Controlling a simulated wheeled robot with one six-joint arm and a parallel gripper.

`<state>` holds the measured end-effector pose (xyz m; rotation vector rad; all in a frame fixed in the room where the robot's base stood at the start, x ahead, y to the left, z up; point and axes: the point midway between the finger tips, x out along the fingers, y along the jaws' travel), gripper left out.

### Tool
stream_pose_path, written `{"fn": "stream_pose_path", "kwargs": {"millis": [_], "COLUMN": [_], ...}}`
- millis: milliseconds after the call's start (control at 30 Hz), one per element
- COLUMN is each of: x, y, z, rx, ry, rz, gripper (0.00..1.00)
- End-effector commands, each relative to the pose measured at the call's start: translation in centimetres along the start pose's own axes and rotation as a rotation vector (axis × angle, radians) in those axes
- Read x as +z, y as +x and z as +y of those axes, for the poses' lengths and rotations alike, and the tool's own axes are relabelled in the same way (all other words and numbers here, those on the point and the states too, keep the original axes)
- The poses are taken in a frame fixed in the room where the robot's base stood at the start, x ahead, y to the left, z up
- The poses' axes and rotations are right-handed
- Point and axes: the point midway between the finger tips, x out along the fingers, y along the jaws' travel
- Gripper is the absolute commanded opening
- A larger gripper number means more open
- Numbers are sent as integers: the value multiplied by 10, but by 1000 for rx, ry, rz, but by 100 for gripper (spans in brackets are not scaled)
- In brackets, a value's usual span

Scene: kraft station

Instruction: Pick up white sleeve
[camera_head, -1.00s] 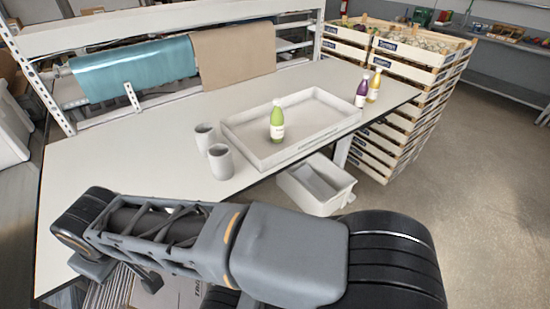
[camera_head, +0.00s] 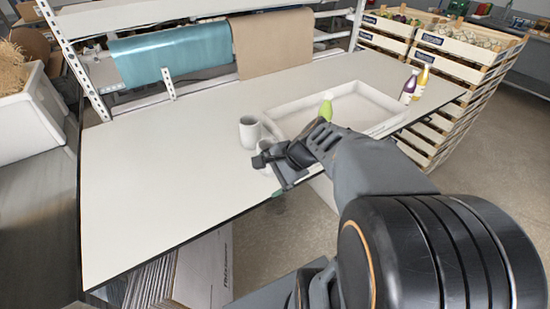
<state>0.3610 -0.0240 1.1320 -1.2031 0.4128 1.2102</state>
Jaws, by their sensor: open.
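A white sleeve (camera_head: 249,132), a short upright cylinder, stands on the white table left of the tray. A second sleeve showed beside it earlier; now that spot is mostly behind my gripper. My gripper (camera_head: 271,176) is open, low over the table's front edge, just in front of and right of the visible sleeve. I see nothing held in it. The exact gap between the fingers and the hidden sleeve cannot be told.
A white tray (camera_head: 285,110) lies to the right with a green bottle (camera_head: 326,107) in it, partly hidden by my arm. Crates (camera_head: 468,57) are stacked at right. The table's left part is clear.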

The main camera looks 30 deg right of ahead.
Motion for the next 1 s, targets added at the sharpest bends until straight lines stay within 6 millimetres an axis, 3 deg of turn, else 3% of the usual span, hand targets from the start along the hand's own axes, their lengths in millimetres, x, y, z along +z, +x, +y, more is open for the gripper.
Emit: {"fn": "stream_pose_path", "kwargs": {"millis": [100,200,400,533,800,1000], "x": [-46,-82,-132,-143,-145,-146], "y": [-2,-11,-27,-18,20,34], "z": [-15,-25,-31,-41,-68,-78], "rx": [-179,-322,-513,-555,-558,-560], "ry": [446,737,1068,1135,1140,1138], "rz": [-104,-186,-299,-327,-329,-327], "gripper": [100,100,100,100,100,100]}}
